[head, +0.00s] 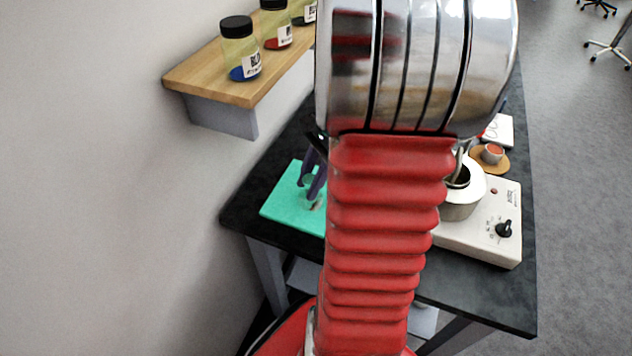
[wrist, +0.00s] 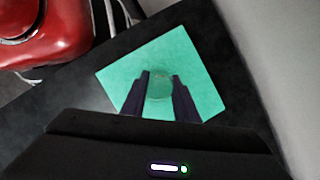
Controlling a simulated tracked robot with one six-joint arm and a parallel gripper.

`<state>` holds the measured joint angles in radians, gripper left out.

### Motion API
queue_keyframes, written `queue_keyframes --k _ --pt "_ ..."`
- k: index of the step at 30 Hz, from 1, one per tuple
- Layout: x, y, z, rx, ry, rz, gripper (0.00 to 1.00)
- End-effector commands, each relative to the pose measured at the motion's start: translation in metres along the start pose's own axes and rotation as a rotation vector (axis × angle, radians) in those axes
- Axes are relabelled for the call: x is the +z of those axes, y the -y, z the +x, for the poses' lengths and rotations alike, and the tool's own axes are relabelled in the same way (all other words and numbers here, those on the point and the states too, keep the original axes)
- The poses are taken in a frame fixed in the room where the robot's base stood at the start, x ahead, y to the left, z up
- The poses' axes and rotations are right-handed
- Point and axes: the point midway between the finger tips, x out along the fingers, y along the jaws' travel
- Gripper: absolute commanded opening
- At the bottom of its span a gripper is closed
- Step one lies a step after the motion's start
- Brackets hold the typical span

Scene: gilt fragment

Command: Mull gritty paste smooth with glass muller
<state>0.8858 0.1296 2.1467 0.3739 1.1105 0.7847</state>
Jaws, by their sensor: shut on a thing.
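The green slab (head: 279,210) lies on the dark bench, left of my arm, and its right part is hidden by the arm in the head view. It also shows in the wrist view (wrist: 202,62). My gripper (wrist: 160,98) is over the slab, with its two dark fingers on either side of a clear, greenish round glass muller (wrist: 159,84). The gripper is shut on the muller. In the head view the fingers (head: 311,180) point down at the slab. A small reddish-brown patch shows by the muller in the head view; I cannot tell its texture.
A white hotplate (head: 480,240) with a pale round pot (head: 462,203) stands on the bench right of my arm. Behind it a small cup (head: 492,153) sits on a brown mat. A wooden wall shelf (head: 200,82) holds jars (head: 241,52) of pigment, upper left.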

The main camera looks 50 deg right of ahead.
Motion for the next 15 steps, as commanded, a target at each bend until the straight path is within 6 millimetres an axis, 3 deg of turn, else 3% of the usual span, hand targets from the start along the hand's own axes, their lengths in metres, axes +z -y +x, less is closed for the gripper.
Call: queue_keyframes --k 15 --pt "0.012 0.016 0.006 0.003 0.002 0.002 0.0"
